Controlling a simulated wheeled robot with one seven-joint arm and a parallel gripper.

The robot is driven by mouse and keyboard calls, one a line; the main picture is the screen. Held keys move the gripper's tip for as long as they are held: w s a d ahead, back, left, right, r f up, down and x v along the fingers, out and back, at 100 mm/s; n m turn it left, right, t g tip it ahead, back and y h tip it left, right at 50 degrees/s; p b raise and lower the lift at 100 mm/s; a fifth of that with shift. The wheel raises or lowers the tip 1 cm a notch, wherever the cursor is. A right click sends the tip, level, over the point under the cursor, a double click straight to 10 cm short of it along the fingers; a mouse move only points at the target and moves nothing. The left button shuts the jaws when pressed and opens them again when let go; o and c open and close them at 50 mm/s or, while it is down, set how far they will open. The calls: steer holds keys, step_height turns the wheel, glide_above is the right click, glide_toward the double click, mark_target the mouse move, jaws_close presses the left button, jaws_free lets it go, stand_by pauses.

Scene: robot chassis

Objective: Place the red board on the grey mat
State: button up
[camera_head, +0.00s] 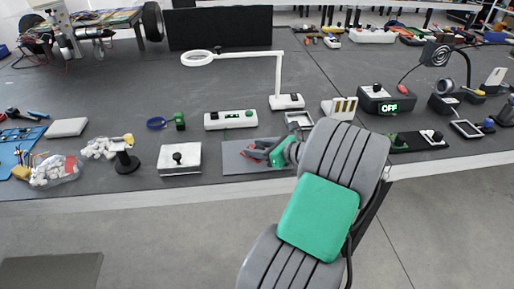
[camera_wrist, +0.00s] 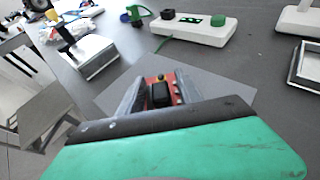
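The red board (camera_wrist: 176,92), with dark and brass-coloured parts on it, is between the two fingers of my gripper (camera_wrist: 160,95) in the wrist view. The fingers sit close against its sides and appear shut on it. In the head view my gripper (camera_head: 262,152) is over the grey mat (camera_head: 236,164), and a bit of red shows at its fingers. The mat lies flat on the dark table and also shows around the fingers in the wrist view (camera_wrist: 235,94). I cannot tell whether the board touches the mat. My gripper's body hides the board's near part.
A magnifier lamp (camera_head: 286,102) stands behind, and a box reading OFF (camera_head: 386,99) is at the right. The table's front edge runs just before the mat.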

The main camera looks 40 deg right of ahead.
steer(key=shift+r, duration=0.15)
steer(key=p+v, duration=0.2)
steer(key=v, duration=1)
steer(key=shift+r, duration=0.1)
stand_by(0.8)
